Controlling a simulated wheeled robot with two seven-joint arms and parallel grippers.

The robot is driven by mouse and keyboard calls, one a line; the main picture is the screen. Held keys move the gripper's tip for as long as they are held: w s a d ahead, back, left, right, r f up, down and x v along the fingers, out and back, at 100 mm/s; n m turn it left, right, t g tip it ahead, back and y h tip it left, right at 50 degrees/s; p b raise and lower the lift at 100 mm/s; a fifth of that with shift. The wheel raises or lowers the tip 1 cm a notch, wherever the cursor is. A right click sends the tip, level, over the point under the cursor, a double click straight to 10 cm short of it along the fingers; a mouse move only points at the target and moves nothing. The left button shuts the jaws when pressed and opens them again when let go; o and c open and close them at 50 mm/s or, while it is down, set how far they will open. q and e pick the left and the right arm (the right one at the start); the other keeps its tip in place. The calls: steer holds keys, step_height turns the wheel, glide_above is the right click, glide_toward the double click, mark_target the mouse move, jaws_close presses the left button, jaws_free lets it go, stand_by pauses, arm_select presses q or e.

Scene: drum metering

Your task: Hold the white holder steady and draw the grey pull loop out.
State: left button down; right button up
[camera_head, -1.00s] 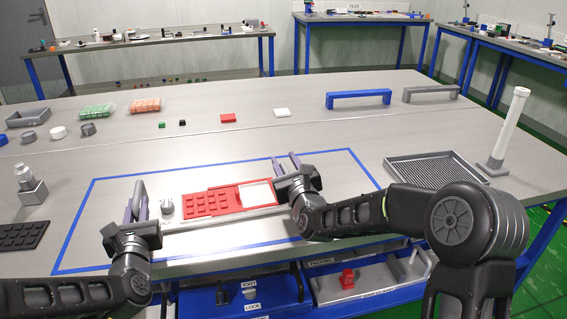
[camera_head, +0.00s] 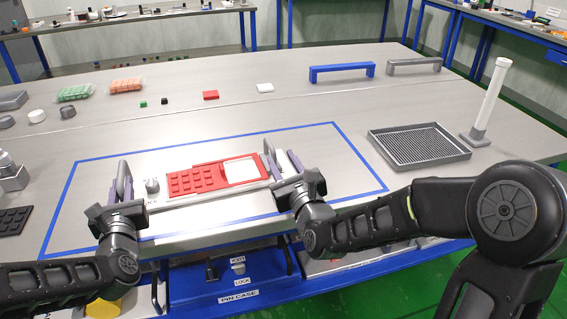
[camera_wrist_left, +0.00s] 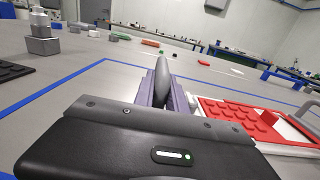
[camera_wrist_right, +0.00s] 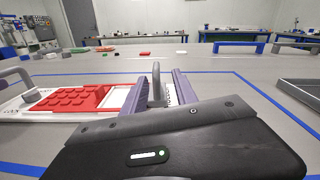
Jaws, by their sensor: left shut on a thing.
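The white holder (camera_head: 241,188) lies inside the blue outline on the table, with a red studded panel (camera_head: 196,180) and an open white window. A grey loop (camera_wrist_left: 161,78) stands at its left end, between the fingers of my left gripper (camera_head: 124,184), which is shut on it. Another upright grey loop (camera_wrist_right: 156,82) stands at the right end. My right gripper (camera_wrist_right: 158,92) has its fingers on either side of this loop, with gaps showing. I cannot tell which loop is the pull loop. The fingers hide their lower parts.
A small grey knob (camera_head: 152,186) stands by the holder's left end. A grey mesh tray (camera_head: 418,146) and a white post (camera_head: 490,98) are at right. Blue (camera_head: 342,72) and grey (camera_head: 414,66) bridge-shaped handles stand behind. Drawers are below the front edge.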

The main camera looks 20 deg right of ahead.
steer(key=shift+s, duration=0.25)
arm_select(q)
steer(key=c, duration=1.3)
jaws_free()
steer(key=s, duration=0.7)
steer(key=shift+s, duration=0.3)
steer(key=shift+f, duration=0.1)
